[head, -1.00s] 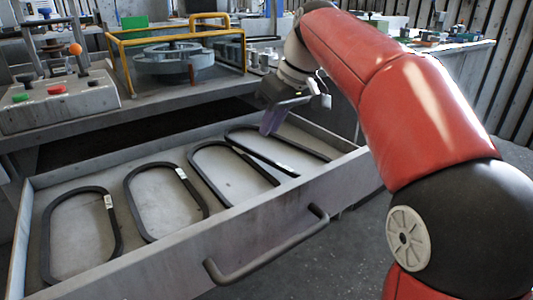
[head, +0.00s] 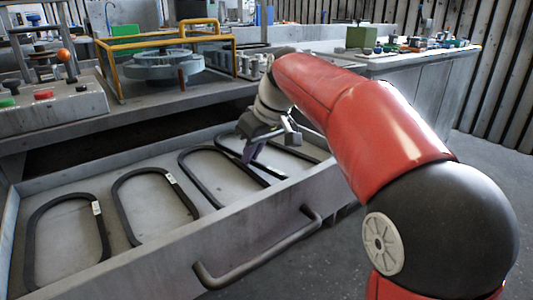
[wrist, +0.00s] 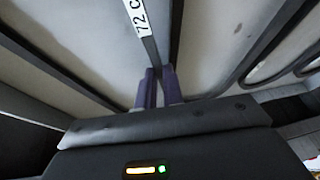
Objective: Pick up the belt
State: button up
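Several black oval belts lie in an open grey drawer (head: 140,268): a far-left belt (head: 32,240), a second belt (head: 123,212), a third belt (head: 196,184) and a rightmost belt (head: 297,153). My gripper (head: 248,155) is low over the rightmost belt's near left side; my arm hides part of that belt. In the wrist view, the purple fingers of my gripper (wrist: 158,85) are close together, with a belt strand (wrist: 151,52) running between them. The strand carries a white label marked "72 C". The fingers look shut on it.
The drawer's front wall and bar handle (head: 260,262) are on the near side. A yellow-framed fixture (head: 165,35) with a round grey housing (head: 160,64) stands on the bench behind. A button box (head: 45,105) is at left.

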jog(key=shift+d+f, duration=0.1)
jog(key=shift+f, duration=0.35)
grip_shut()
jog(key=shift+w+r, duration=0.1)
jog(key=shift+r, duration=0.55)
jog(key=s+d, duration=0.1)
jog(key=d, duration=0.1)
jog(key=s+d, duration=0.1)
jog(key=shift+s+d, duration=0.15)
jog(key=shift+d, duration=0.2)
notch_tip(320, 180, up, 19)
jog(key=p, duration=0.7)
jog(key=shift+a, duration=0.2)
jog(key=shift+r, duration=0.1)
